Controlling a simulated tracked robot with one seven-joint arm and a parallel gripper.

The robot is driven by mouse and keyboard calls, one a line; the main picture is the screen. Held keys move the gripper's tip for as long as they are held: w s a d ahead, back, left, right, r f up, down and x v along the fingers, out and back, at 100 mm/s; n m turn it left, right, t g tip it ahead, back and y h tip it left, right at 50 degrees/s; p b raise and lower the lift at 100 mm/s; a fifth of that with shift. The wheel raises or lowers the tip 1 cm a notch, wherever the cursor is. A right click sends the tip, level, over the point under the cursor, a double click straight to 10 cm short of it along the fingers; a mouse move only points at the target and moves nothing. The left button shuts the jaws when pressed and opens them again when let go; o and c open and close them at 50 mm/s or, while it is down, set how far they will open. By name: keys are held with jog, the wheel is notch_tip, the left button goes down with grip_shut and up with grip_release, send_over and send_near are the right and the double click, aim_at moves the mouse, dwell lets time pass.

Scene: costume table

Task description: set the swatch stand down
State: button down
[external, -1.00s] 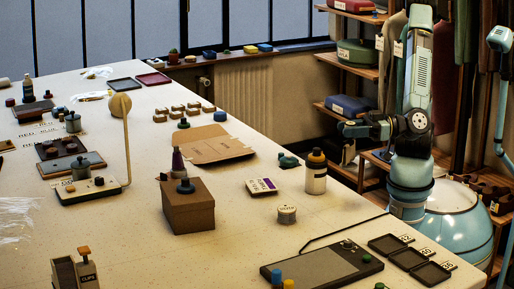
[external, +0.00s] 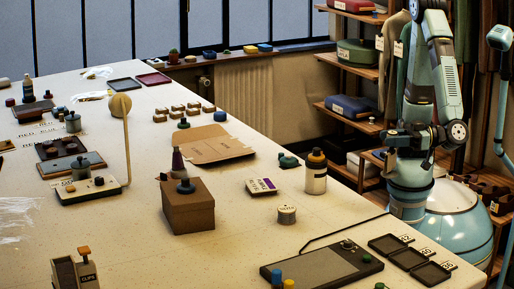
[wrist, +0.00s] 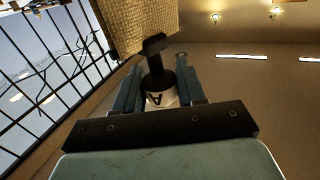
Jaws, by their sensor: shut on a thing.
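In the wrist view my gripper (wrist: 159,75) has its two blue-grey fingers closed on a dark upright piece with a white band marked "A", which I take as the swatch stand (wrist: 155,64). A gold woven panel (wrist: 130,22) shows just beyond its dark top; I cannot tell whether it is attached. The fingers and the palm hide part of the stand. In the external view my arm is folded above my base, off the table's right side, and the gripper and stand cannot be clearly made out there.
The long pale table (external: 340,215) carries a brown box (external: 188,210), a bottle (external: 316,172), a round tin (external: 287,215), a grey tablet (external: 320,265) and small dark trays (external: 410,258). Bare tabletop lies between them. Shelves and hanging clothes stand behind my arm.

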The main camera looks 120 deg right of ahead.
jog(key=w+a+f, duration=0.4)
jog(key=w+f, duration=0.5)
jog(key=f, duration=0.2)
jog(key=shift+w+a+f, duration=0.15)
jog(key=shift+a+f, duration=0.05)
jog(key=shift+a, duration=0.1)
jog(key=c, duration=0.7)
grip_release()
jog(key=shift+f, duration=0.1)
jog(key=shift+o, duration=0.2)
jog(key=v, duration=1.2)
